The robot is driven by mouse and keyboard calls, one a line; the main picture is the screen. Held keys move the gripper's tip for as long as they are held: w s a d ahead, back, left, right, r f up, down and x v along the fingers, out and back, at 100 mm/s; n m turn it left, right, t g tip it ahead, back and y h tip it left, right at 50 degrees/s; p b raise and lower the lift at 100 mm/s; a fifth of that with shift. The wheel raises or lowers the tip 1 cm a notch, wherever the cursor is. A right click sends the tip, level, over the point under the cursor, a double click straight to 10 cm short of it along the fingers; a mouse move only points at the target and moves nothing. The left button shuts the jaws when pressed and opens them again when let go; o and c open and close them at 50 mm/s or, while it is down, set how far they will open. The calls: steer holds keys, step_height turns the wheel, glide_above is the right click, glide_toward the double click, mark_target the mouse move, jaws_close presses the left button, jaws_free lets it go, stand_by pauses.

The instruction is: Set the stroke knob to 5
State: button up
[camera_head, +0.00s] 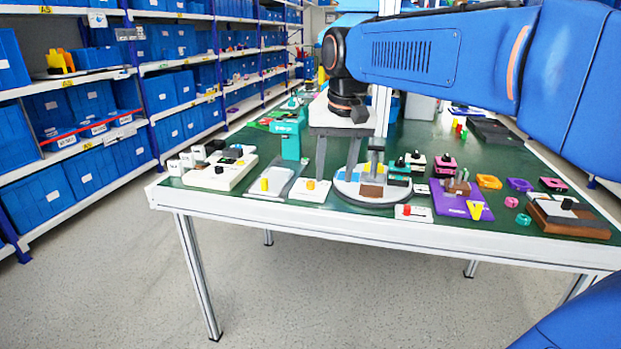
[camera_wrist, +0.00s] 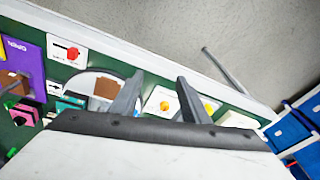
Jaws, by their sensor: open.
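My gripper (camera_head: 336,176) is open and empty above the front edge of the table, and its two fingers also show in the wrist view (camera_wrist: 159,79). A white plate with a yellow knob (camera_head: 310,185) lies below and left of the fingers; in the wrist view a yellow-orange knob (camera_wrist: 164,105) appears between them. A grey plate with another yellow knob (camera_head: 264,184) lies further left. A white plate with a red knob (camera_head: 407,210) lies to the right, also in the wrist view (camera_wrist: 72,52). Labels and scale numbers are too small to read, so I cannot tell which is the stroke knob.
A round white-rimmed base (camera_head: 345,198) with blocks stands close to the fingers. A teal upright device (camera_head: 290,138) stands behind the yellow knobs. A purple board (camera_head: 447,208) and a brown box with a black knob (camera_head: 567,204) are right. The table (camera_head: 215,200) is crowded.

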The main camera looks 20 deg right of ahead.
mark_target(310, 182)
steer(key=w+d+r+m+g, duration=0.1)
steer(key=w+r+m, duration=0.15)
steer(key=w, duration=0.65)
steer(key=w+r+m+g, duration=0.1)
steer(key=w+r, duration=0.3)
steer(key=w, duration=0.5)
step_height(310, 182, down, 17)
steer(key=shift+d+f, duration=0.15)
steer(key=shift+c, duration=0.7)
steer(key=shift+s, duration=0.1)
steer(key=c, duration=0.9)
